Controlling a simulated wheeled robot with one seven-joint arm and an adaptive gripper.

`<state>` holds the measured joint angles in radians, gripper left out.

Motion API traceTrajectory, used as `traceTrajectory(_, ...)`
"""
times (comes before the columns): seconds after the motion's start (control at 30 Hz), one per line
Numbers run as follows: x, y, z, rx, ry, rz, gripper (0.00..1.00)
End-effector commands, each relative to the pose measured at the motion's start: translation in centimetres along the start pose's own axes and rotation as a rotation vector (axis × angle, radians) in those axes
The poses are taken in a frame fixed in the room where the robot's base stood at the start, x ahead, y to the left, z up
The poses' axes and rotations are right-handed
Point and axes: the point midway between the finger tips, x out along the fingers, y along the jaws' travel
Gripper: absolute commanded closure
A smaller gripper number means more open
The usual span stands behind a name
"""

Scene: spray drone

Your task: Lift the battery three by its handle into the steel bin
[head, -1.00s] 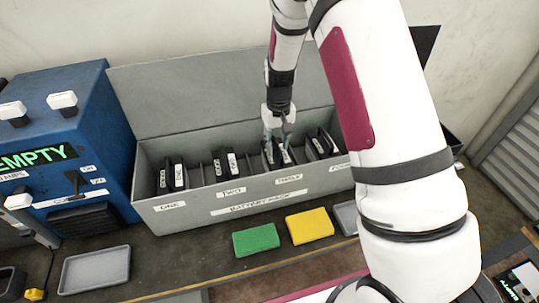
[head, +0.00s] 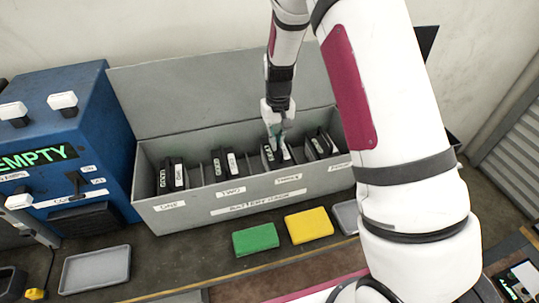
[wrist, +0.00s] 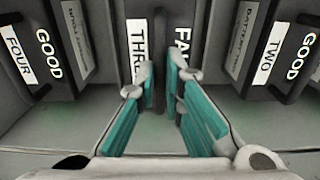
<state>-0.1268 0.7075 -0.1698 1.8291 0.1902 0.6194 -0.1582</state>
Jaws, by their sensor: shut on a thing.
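Battery three (head: 268,153) is a black block standing in the third section of the grey battery rack (head: 170,213). In the wrist view, battery three (wrist: 137,45) has a white "THREE" label and a partly hidden "FA…" marking. My gripper (head: 277,132) is above it, pointing down. In the wrist view my gripper (wrist: 161,85) has its teal fingers shut on the battery's black upright handle (wrist: 160,50). The battery still sits among the rack dividers. I cannot make out the steel bin for sure; my arm hides much of the right side.
Batteries marked four (wrist: 20,58) and two (wrist: 268,55), both "GOOD", flank it. A blue machine (head: 95,130) reading "EMPTY" stands left. Green (head: 255,240) and yellow (head: 309,225) blocks and a grey tray (head: 95,269) lie in front. The raised rack lid (head: 180,95) stands behind.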

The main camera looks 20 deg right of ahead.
Motion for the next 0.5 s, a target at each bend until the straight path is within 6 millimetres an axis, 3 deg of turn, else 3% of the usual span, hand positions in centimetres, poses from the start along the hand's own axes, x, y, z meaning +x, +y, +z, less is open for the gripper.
traceTrajectory(0.5,-3.2,0.0,-0.1,0.000,0.006,-0.001,1.00)
